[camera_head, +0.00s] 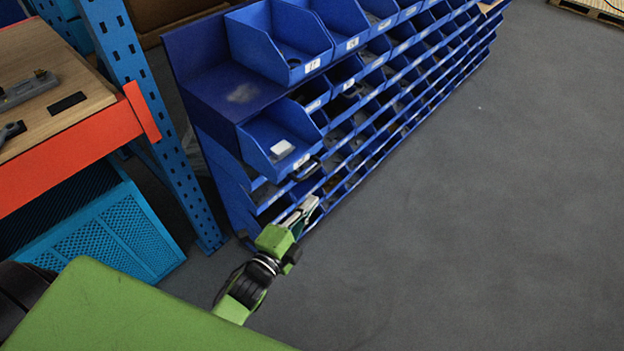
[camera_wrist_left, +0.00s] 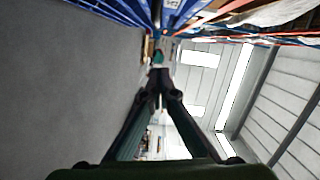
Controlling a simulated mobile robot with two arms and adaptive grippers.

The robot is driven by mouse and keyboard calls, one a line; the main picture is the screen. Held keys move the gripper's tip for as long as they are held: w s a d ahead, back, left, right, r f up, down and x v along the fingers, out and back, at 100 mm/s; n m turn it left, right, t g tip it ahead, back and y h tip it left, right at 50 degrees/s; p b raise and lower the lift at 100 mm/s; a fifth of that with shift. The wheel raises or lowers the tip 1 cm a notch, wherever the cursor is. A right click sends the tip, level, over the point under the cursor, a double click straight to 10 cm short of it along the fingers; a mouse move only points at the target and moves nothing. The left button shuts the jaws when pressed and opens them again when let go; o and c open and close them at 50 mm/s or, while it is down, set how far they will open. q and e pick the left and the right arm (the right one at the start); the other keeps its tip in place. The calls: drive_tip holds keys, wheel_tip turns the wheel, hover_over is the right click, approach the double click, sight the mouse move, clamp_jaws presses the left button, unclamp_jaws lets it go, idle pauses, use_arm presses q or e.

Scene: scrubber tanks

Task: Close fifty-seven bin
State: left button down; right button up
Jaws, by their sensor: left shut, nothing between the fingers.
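A blue bin (camera_head: 268,158) sticks out from the left end of the blue rack in the head view. It holds a small white item (camera_head: 282,150). Its front label is too small to read surely as fifty-seven. My left gripper (camera_head: 308,208) is in front of the rack, below and slightly right of the bin's front, and looks apart from it. Its fingers are shut and empty; their tips also meet in the left wrist view (camera_wrist_left: 158,76). My right gripper is not in view.
The blue rack (camera_head: 215,90) holds several rows of bins running to the upper right. A workbench with an orange edge (camera_head: 75,155) and a blue perforated upright (camera_head: 150,120) stand at the left. The grey floor (camera_head: 480,210) at the right is clear.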

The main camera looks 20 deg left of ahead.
sight(274, 155)
use_arm(q)
drive_tip(key=w+a+f+p, duration=0.1)
drive_tip(key=w+a, duration=0.1)
drive_tip(key=w, duration=0.6)
drive_tip(key=shift+w+a+f, duration=0.15)
drive_tip(key=shift+w+a, duration=0.05)
drive_tip(key=shift+w, duration=0.1)
drive_tip(key=w+a+b, duration=0.1)
drive_tip(key=a, duration=0.3)
drive_tip(key=w+a+b, duration=0.1)
drive_tip(key=w+a, duration=0.1)
drive_tip(key=a, duration=0.2)
drive_tip(key=w+a+b, duration=0.1)
drive_tip(key=w+a, duration=0.1)
drive_tip(key=a, duration=0.2)
drive_tip(key=shift+a+f, duration=0.15)
drive_tip(key=shift+a, duration=0.1)
drive_tip(key=shift+w+a+b, duration=0.2)
drive_tip(key=shift+a+b, duration=0.05)
drive_tip(key=shift+b, duration=0.05)
drive_tip(key=shift+a+r, duration=0.1)
drive_tip(key=shift+r, duration=0.15)
